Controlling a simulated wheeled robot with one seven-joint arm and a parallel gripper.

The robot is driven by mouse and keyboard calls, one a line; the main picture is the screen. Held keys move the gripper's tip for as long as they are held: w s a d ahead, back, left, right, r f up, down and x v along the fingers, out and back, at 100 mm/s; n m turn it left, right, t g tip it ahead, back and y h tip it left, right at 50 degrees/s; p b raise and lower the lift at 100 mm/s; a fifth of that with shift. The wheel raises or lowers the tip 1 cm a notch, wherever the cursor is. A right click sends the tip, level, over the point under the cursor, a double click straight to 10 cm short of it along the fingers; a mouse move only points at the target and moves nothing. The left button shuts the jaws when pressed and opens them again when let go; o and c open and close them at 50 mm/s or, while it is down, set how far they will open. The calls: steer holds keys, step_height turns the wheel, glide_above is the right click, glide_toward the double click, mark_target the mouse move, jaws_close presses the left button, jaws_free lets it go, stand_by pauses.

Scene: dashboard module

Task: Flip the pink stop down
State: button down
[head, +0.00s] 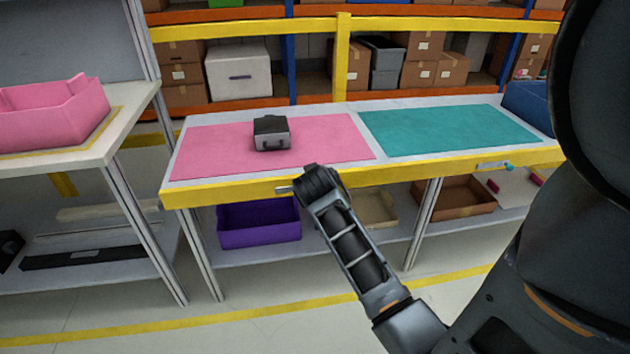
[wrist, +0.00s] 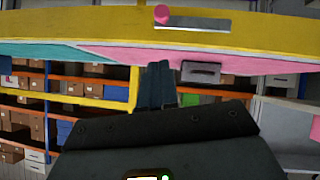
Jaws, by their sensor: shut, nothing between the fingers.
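The pink stop (wrist: 162,14) shows in the wrist view as a round pink knob on the yellow front edge, at the left end of a grey plate (wrist: 193,23). In the head view the knob is hidden behind my gripper; only a small pale end of the plate (head: 283,189) shows. My gripper (wrist: 158,73) is shut and empty, its dark fingers pointing toward the bench edge, below the stop in the wrist picture. In the head view my gripper (head: 316,182) is in front of the yellow edge, below the pink mat (head: 215,150). I cannot tell whether it touches anything.
A dark grey box with a handle (head: 271,133) stands on the pink mat. A purple bin (head: 258,226) is on the lower shelf. A pink bin (head: 50,115) stands left.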

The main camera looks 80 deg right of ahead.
steer(key=shift+v, duration=2.1)
